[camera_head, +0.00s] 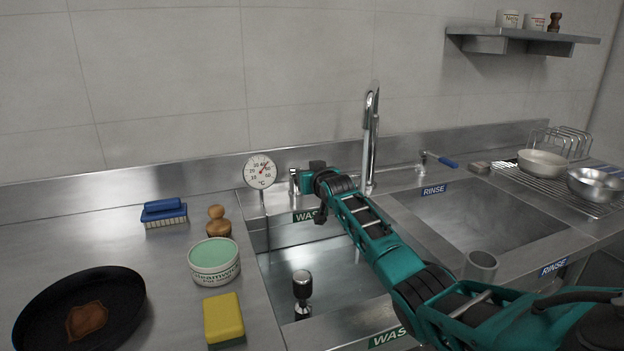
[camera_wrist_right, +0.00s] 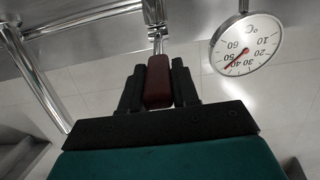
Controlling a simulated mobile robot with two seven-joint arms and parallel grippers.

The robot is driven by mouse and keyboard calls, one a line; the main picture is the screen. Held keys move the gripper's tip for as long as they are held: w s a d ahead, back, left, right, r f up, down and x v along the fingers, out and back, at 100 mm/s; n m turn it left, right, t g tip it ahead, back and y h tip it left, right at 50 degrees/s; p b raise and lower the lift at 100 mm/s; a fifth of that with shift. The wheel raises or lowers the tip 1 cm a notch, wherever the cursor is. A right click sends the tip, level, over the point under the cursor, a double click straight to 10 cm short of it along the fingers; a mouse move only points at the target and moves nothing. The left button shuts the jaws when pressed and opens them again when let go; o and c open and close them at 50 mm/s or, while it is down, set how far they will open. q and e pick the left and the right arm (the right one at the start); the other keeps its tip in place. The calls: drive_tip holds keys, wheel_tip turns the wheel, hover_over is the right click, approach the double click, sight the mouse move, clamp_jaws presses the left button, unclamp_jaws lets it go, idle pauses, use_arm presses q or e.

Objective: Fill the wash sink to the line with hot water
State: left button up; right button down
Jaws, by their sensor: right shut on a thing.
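The wash sink (camera_head: 283,262) is the left basin, labelled WASH, partly hidden by my right arm. Its water level and fill line cannot be made out. A black-knobbed plug handle (camera_head: 302,285) stands in it. The tall faucet (camera_head: 371,140) rises behind the sinks. My right gripper (camera_head: 312,180) is at the tap left of the faucet. In the wrist view its fingers (camera_wrist_right: 158,90) are shut on the red tap handle (camera_wrist_right: 158,78). My left gripper is not in view.
The rinse sink (camera_head: 475,218) is on the right, with a blue-handled tap (camera_head: 440,160) behind it. A pan (camera_head: 80,310), green-topped tub (camera_head: 214,262), yellow sponge (camera_head: 224,318), wooden-knobbed brush (camera_head: 218,222) and blue brush (camera_head: 163,213) occupy the left counter.

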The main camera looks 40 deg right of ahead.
drive_tip(key=c, duration=0.9)
unclamp_jaws()
drive_tip(key=shift+s+a+r, duration=0.1)
drive_tip(key=shift+s+a, duration=0.1)
drive_tip(key=shift+s, duration=0.25)
drive_tip(key=p+v, duration=0.1)
drive_tip(key=v, duration=1.1)
drive_tip(key=shift+p, duration=0.4)
